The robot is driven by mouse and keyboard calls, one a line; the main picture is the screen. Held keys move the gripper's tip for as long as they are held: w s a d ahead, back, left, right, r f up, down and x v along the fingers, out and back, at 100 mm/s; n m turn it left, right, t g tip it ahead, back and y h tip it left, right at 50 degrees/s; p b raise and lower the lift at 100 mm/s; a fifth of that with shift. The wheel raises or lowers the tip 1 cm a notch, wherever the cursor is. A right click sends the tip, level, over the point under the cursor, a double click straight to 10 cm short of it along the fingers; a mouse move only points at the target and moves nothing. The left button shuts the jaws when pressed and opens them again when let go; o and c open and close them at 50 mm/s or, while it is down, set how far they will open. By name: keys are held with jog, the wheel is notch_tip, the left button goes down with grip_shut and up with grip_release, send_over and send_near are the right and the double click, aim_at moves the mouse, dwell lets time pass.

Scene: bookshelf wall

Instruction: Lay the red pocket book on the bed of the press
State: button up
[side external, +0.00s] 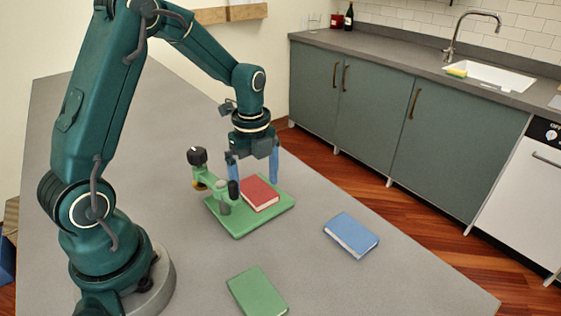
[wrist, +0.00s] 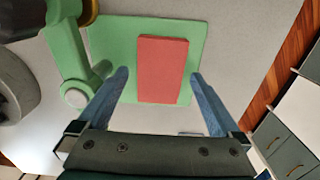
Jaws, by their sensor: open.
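The red pocket book (side external: 260,194) lies flat on the green bed of the press (side external: 270,220), beside the press's upright arm (side external: 214,186). In the wrist view the red book (wrist: 162,70) rests on the green bed (wrist: 115,40), with bed showing on several sides of it. My gripper (side external: 254,172) is above the bed, pointing down, with its blue fingers apart. In the wrist view the open fingers (wrist: 160,92) stand to either side of the book, with gaps between them and it. Nothing is held.
A blue book (side external: 351,235) lies to the right of the press and a green book (side external: 258,292) lies in front of it. The grey table is otherwise clear around them. The press's arm and dark knob (side external: 197,156) rise close to my gripper's left side.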

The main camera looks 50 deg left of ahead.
aim_at(256, 189)
notch_tip(256, 189, up, 10)
jog(key=r, duration=0.1)
jog(key=s+d+r+n+t, duration=0.1)
jog(key=s+d+n, duration=0.3)
jog(key=n, duration=0.5)
jog(key=s+d+r+n+t, duration=0.1)
jog(key=s+d+n+t, duration=0.3)
jog(key=s+n, duration=0.4)
jog(key=shift+s+d+n+t, duration=0.2)
jog(key=shift+d+n+t, duration=0.1)
jog(key=shift+d+n, duration=0.15)
